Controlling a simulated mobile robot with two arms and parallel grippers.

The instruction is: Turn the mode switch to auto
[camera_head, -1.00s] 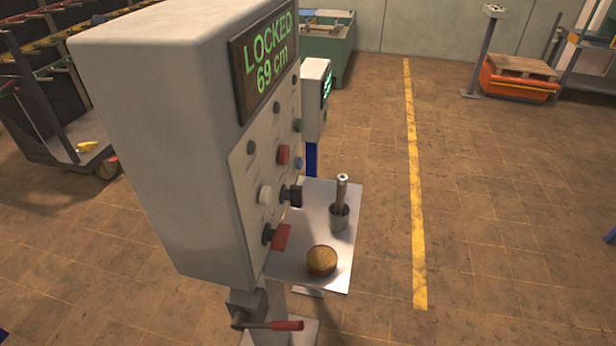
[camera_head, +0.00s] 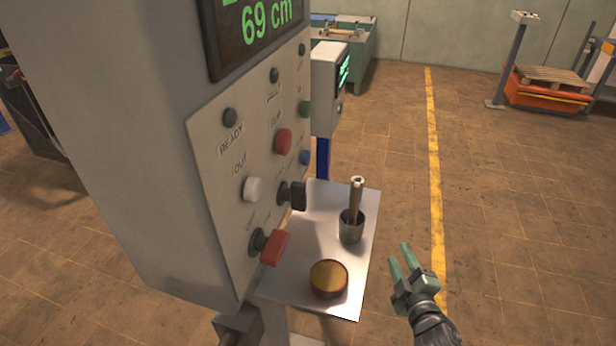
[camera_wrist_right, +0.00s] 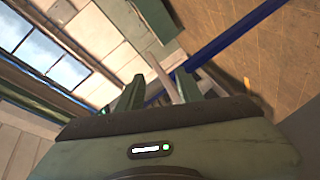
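The grey control cabinet (camera_head: 130,150) fills the left of the head view, with a pale panel (camera_head: 222,185) facing right. A black rotary knob (camera_head: 292,195) and a red-handled rotary switch (camera_head: 268,246) stick out low on the panel. Their labels are too small to read, so I cannot tell for sure which is the mode switch. My right gripper (camera_head: 401,262) is open and empty, to the right of the knobs and apart from them. Its two fingers also show spread in the right wrist view (camera_wrist_right: 160,90). My left gripper is out of view.
The panel also has a red button (camera_head: 283,141), a white button (camera_head: 253,189) and small lamps. Below it, a metal shelf (camera_head: 300,268) holds a cup (camera_head: 351,228) with a rod and a round brown-topped object (camera_head: 329,279). A smaller box (camera_head: 328,85) stands behind.

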